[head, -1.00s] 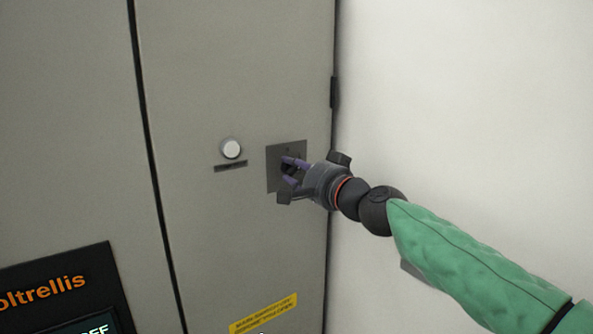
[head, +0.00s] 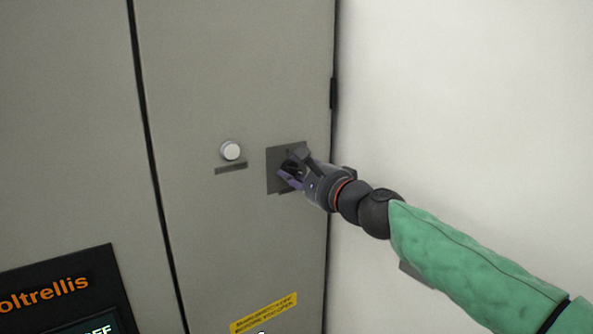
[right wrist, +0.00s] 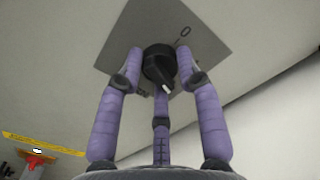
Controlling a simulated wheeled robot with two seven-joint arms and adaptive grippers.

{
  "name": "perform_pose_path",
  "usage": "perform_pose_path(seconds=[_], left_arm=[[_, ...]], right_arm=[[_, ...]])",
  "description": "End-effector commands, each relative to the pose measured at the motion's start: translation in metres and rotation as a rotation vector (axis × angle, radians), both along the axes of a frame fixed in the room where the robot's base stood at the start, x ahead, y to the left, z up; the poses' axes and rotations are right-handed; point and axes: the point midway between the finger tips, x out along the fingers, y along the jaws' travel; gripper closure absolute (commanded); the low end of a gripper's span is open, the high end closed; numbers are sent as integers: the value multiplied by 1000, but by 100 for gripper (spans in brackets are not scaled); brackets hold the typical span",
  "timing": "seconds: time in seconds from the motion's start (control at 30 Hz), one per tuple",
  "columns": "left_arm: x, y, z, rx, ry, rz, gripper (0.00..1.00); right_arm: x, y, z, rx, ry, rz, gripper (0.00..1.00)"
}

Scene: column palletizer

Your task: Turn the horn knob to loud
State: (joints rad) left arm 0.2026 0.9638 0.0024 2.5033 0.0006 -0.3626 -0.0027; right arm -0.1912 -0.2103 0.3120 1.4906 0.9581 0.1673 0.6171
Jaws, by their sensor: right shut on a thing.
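The horn knob (right wrist: 158,66) is black with a white pointer mark and sits on a square grey plate (head: 275,180) on the cabinet door. In the right wrist view, the plate (right wrist: 215,38) carries a printed "0" near the knob; another mark is partly hidden behind a finger. My right gripper (head: 288,172) is shut on the knob, with its purple fingers around it in the right wrist view (right wrist: 160,75). The knob's pointer faces toward the bottom of that view, slightly right. My left gripper is not in view.
A white round button (head: 231,149) with a dark label strip (head: 231,168) is left of the plate. A yellow label (head: 264,313) is lower on the door. A black panel (head: 60,290) with orange lettering is at lower left. A white wall (head: 460,90) stands right.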

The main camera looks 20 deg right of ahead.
Motion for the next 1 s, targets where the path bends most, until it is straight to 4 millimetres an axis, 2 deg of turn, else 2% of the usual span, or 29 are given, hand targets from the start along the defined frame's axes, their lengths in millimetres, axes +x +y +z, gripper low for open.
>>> perform_pose_path(seconds=[0.4,0.9,0.93,1.0], left_arm=[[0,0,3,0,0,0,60],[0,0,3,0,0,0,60],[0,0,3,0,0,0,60],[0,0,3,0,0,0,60]], right_arm=[[0,0,-1,154,57,0,97],[0,0,-1,169,62,0,97],[0,0,-1,169,62,0,59],[0,0,-1,169,62,0,40]])
